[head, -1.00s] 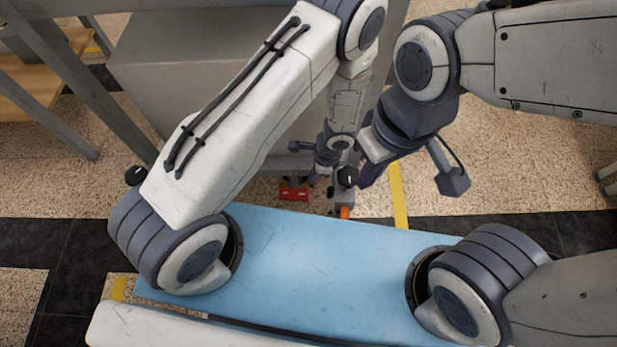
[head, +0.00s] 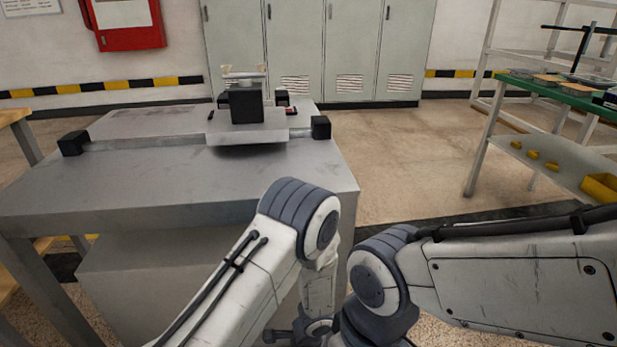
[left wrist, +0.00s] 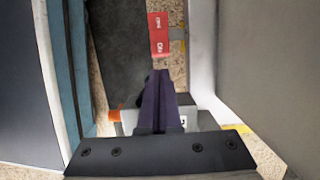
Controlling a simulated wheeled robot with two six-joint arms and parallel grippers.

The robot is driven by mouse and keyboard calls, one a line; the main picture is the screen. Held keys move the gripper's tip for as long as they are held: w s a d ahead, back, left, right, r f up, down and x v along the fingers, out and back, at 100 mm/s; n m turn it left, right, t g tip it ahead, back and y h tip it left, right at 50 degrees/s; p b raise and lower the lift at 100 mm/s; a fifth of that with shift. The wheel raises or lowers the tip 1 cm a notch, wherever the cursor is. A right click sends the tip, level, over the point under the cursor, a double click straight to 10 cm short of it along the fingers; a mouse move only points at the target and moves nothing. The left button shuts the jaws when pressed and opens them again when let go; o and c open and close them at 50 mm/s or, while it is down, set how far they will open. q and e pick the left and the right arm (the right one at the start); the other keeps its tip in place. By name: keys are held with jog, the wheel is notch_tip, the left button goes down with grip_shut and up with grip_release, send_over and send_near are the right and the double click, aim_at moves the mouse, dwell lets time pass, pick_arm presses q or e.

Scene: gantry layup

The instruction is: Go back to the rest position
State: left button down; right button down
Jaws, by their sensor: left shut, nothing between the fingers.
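My left gripper (left wrist: 159,88) shows in the left wrist view as two dark purple fingers pressed together, with nothing between them. It points down past my own body toward the floor. In the head view both arms are folded low in front of me, with their wrists at the bottom edge. The left fingers are out of that picture. My right gripper is below the head view's edge and hidden. The task names no object.
A grey metal table (head: 40,205) with a black fixture (head: 246,103) stands ahead on the left. A white rack (head: 478,150) with a green shelf and yellow bins stands right. Grey lockers (head: 345,45) line the back. Speckled floor (head: 405,170) between table and rack is free.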

pick_arm(q)
notch_tip(320, 180, up, 18)
jog(key=s+d+n+t, duration=0.1)
jog(key=d+n, duration=0.1)
jog(key=n, duration=0.2)
jog(key=s+a+r+n+h, duration=0.2)
jog(key=s+r+n+h, duration=0.25)
jog(key=s+r, duration=1.05)
notch_tip(320, 180, up, 37)
jog(key=p, duration=3.8)
jog(key=shift+w+d+r+g+y, duration=0.15)
jog(key=shift+w+g+y, duration=0.15)
jog(key=shift+w+y, duration=0.05)
